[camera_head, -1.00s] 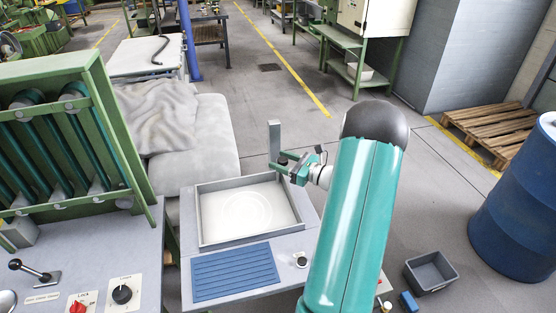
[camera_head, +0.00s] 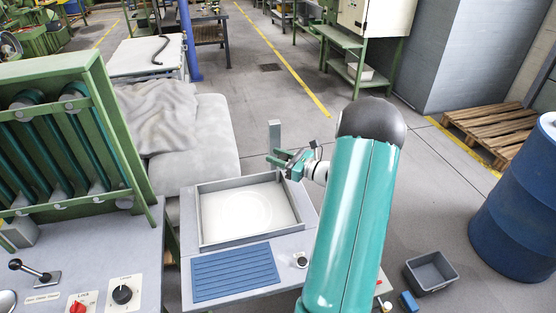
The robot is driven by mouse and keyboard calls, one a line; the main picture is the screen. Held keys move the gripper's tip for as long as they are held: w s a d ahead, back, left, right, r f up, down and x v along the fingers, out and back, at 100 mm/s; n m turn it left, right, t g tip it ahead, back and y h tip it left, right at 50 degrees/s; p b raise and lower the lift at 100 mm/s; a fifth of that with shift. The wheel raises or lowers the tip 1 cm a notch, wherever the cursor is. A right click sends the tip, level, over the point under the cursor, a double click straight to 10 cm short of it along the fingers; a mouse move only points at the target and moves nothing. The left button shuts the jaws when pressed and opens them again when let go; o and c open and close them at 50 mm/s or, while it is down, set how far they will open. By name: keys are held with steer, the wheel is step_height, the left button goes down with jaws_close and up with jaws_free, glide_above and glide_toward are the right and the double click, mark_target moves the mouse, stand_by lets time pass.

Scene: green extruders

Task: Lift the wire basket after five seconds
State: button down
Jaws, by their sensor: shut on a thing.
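A square grey tank (camera_head: 201,220) with a white bath inside stands on the grey bench. Faint rings show on the bath's surface. My gripper (camera_head: 284,160) is at the tank's back right corner, beside a grey upright post (camera_head: 275,135). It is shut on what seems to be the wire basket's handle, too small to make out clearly. The basket's mesh cannot be made out in the bath. My teal arm hides part of the bench's right side.
A blue ribbed mat (camera_head: 235,271) lies in front of the tank. A small round cup (camera_head: 300,260) sits right of it. A control panel with a black knob (camera_head: 122,294) is at left. A grey bin (camera_head: 431,271) and blue drum (camera_head: 515,200) stand on the floor at right.

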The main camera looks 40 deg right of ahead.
step_height(320, 180, up, 10)
steer(key=shift+f, duration=0.2)
steer(key=shift+d, duration=0.1)
steer(key=c, duration=1)
jaws_free()
steer(key=shift+s+r, duration=0.1)
steer(key=shift+s, duration=0.05)
steer(key=shift+c, duration=0.2)
steer(key=v, duration=1.3)
steer(key=shift+s, duration=0.25)
